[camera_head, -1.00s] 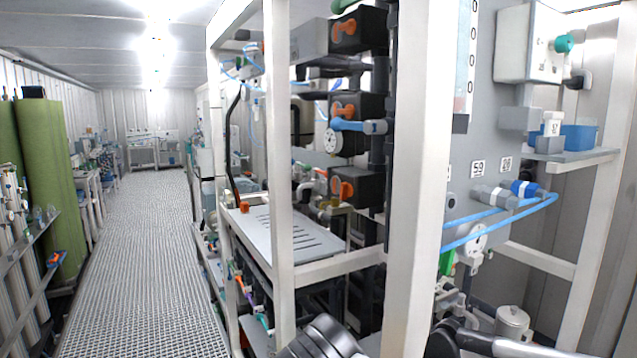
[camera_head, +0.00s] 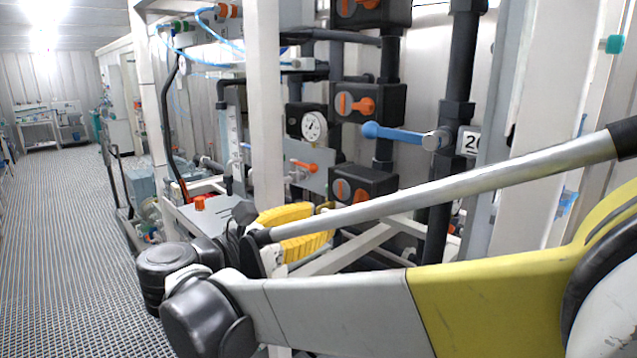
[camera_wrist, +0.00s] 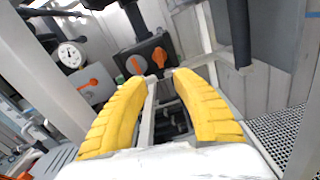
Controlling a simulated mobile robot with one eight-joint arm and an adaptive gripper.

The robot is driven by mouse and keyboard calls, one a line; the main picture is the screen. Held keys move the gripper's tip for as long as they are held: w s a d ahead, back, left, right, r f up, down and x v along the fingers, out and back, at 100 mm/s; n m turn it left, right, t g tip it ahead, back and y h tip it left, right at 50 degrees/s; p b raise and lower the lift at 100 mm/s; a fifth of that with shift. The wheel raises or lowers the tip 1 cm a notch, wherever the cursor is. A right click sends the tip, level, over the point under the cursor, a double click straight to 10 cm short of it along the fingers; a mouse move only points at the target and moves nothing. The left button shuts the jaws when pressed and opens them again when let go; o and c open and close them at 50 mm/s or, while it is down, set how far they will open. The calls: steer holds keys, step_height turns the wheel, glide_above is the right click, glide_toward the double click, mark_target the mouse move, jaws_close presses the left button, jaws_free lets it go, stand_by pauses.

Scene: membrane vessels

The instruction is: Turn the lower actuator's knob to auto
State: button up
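The lower actuator (camera_head: 378,181) is a black box on the dark pipework, lowest of three in the head view. Its orange knob (camera_head: 341,190) faces left toward the aisle; its setting is too small to read. In the wrist view, a black actuator (camera_wrist: 146,47), which looks like the lower one, has an orange knob (camera_wrist: 136,65) just beyond the fingertips. My gripper (camera_wrist: 165,77) has two ridged yellow fingers, apart and empty. In the head view, my gripper (camera_head: 328,222) is just below and left of the lower actuator, not visibly touching it.
Two more actuators, middle (camera_head: 368,103) and upper (camera_head: 371,12), sit above. A blue-handled valve (camera_head: 395,133) juts out beside the middle one. A white frame post (camera_head: 267,110) stands left of them. A gauge (camera_head: 313,126) is nearby. The grated aisle (camera_head: 50,230) is clear.

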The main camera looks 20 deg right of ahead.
mark_target(356, 199)
steer(key=x, duration=0.6)
steer(key=r+b+x, duration=0.1)
steer(key=x, duration=0.3)
steer(key=shift+s+d+r, duration=0.1)
steer(key=shift+s, duration=0.2)
steer(key=shift+w+d, duration=0.25)
steer(key=shift+d, duration=0.1)
steer(key=shift+c, duration=0.5)
jaws_close()
